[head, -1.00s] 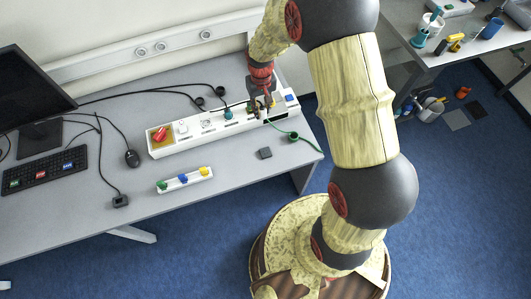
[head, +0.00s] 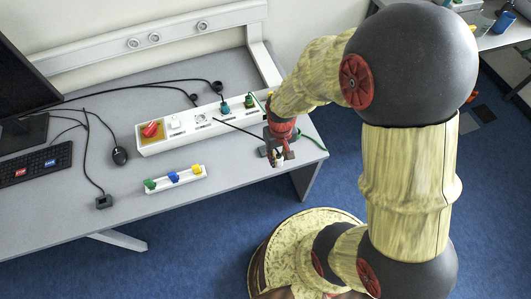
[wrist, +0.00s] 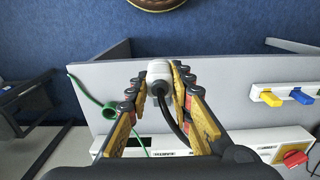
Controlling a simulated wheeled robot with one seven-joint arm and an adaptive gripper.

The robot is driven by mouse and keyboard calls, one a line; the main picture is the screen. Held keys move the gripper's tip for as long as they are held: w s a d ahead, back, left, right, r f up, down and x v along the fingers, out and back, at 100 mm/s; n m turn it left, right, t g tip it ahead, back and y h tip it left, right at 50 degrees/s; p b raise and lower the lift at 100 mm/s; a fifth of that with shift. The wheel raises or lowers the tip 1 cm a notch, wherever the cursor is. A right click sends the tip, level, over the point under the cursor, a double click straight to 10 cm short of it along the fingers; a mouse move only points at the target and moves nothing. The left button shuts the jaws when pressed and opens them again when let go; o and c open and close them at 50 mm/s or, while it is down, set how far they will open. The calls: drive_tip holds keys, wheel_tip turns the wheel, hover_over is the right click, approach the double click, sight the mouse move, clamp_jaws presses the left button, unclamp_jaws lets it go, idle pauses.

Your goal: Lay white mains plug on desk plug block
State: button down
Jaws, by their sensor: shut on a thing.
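My gripper (head: 277,157) is shut on the white mains plug (wrist: 159,68). It holds the plug over the right front part of the desk, and the gap to the desktop is hard to judge. The plug's white face points away from the wrist, and its black cord (wrist: 169,118) runs back between the fingers. In the head view the plug is a small pale patch, mostly hidden by my gripper. I cannot make out a separate desk plug block under it. A long white socket block (head: 185,131) lies farther back on the desk.
A small white rail (head: 190,180) with green, blue and yellow pieces lies left of my gripper. A green cable (wrist: 88,91) curls at the desk's right end. Bare desktop (head: 225,165) lies between rail and gripper.

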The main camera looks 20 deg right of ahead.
drive_tip(key=shift+s+f, duration=0.1)
drive_tip(key=shift+f, duration=0.2)
drive_tip(key=w+f+b, duration=0.1)
drive_tip(key=w+f, duration=0.2)
drive_tip(key=w, duration=0.1)
drive_tip(key=w+f+b, duration=0.1)
drive_tip(key=w+f, duration=0.2)
drive_tip(key=w, duration=0.2)
drive_tip(key=w+f+b, duration=0.1)
drive_tip(key=w+f, duration=0.2)
drive_tip(key=w, duration=0.1)
drive_tip(key=shift+w+f+b, duration=0.2)
drive_tip(key=shift+w+b, duration=0.1)
drive_tip(key=shift+b, duration=0.05)
drive_tip(key=shift+w+f, duration=0.2)
drive_tip(key=shift+f, duration=0.1)
drive_tip(key=shift+f+b, duration=0.6)
drive_tip(key=shift+f, duration=0.75)
drive_tip(key=shift+f, duration=0.2)
drive_tip(key=c, duration=1.6)
unclamp_jaws()
